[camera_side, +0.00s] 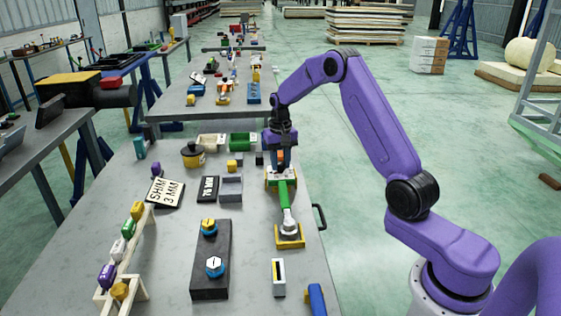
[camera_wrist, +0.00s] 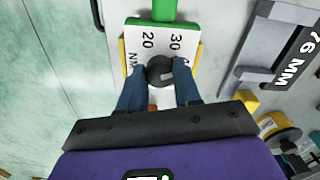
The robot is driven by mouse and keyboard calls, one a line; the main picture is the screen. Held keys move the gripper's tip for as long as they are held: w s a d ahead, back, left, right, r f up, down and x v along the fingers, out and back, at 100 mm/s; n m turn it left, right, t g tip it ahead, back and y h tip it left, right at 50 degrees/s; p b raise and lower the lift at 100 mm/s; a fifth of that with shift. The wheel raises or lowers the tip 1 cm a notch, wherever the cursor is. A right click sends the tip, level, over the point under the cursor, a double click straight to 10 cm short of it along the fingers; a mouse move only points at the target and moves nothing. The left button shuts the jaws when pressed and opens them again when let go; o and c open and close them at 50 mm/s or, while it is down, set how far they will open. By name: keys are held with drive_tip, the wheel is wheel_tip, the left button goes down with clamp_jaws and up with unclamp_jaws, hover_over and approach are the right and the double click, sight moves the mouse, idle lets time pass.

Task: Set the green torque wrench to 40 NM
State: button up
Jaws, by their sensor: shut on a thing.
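The green torque wrench (camera_side: 286,197) lies along the right side of the table, its grey head resting in a yellow holder (camera_side: 289,241). In the wrist view, its green handle (camera_wrist: 153,9) meets a white dial plate (camera_wrist: 140,57) marked 20, 30, a partly hidden 4 and NM. A round dark knob (camera_wrist: 160,67) sits on the plate. A pale mark on it points right, roughly toward the partly hidden 4; the exact setting cannot be read. My gripper (camera_wrist: 160,78) is shut on the knob with its two blue fingers. In the side view my gripper (camera_side: 280,163) points down at the handle end.
A black block (camera_side: 210,277) with two dials stands nearer the front. A yellow-black round object (camera_wrist: 283,135) is at the wrist view's lower right. The table's right edge is close.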

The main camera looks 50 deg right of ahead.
sight(280, 163)
drive_tip(key=shift+m, duration=2.2)
drive_tip(key=o, duration=1)
drive_tip(key=shift+o, duration=0.2)
drive_tip(key=shift+r, duration=0.1)
wheel_tip(280, 163, up, 17)
drive_tip(key=shift+r, duration=0.15)
drive_tip(key=shift+a, duration=0.1)
